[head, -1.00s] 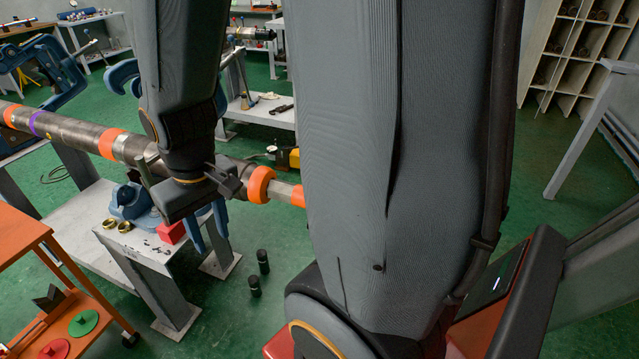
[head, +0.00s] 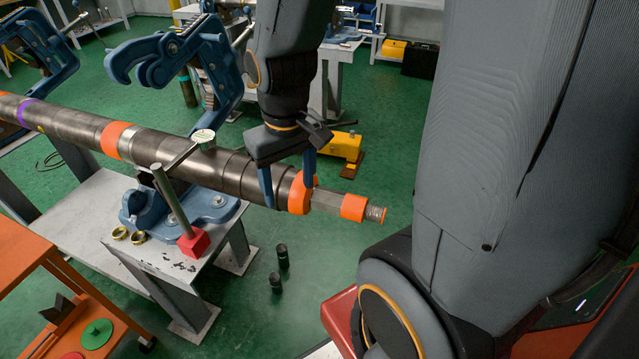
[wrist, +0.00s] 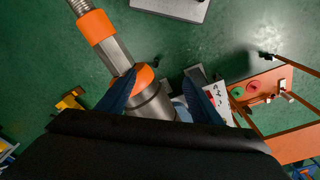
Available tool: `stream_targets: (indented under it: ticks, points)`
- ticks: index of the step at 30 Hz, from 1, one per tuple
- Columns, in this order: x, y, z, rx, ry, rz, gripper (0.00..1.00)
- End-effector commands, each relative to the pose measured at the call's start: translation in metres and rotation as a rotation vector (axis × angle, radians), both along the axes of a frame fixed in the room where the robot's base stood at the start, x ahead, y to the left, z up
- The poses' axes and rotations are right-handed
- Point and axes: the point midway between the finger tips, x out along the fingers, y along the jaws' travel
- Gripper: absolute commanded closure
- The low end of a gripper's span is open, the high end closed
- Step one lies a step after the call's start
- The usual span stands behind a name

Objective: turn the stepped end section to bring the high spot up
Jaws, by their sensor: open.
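A long dark pipe (head: 75,123) runs across the head view and ends at the right in a stepped end section (head: 238,175). That section has grey steps, an orange collar (head: 300,192), a grey flatted length, an orange band (head: 353,207) and a threaded tip. My gripper (head: 289,193) is open and points down over the grey steps beside the orange collar, one blue finger on each side. In the wrist view, the section (wrist: 150,104) lies between the spread fingers, nearer the left one. A dial indicator (head: 203,138) stands at the pipe on a red base (head: 193,243); its reading is unreadable.
A blue vise (head: 180,58) stands open, its upper jaw swung up behind the pipe. Its base is on a grey bench (head: 110,225) with two brass rings (head: 128,234). An orange cart (head: 25,250) is at left.

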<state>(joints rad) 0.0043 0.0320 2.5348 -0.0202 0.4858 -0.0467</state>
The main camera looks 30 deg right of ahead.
Motion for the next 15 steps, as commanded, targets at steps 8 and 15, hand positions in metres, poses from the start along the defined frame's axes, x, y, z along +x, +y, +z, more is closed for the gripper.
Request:
stream_targets:
  ticks: [8, 15]
  points:
    - [0.016, -0.04, -0.031, -0.097, 0.226, 0.325, 0.41]
    - [0.02, -0.076, -0.032, -0.147, 0.408, 0.531, 0.41]
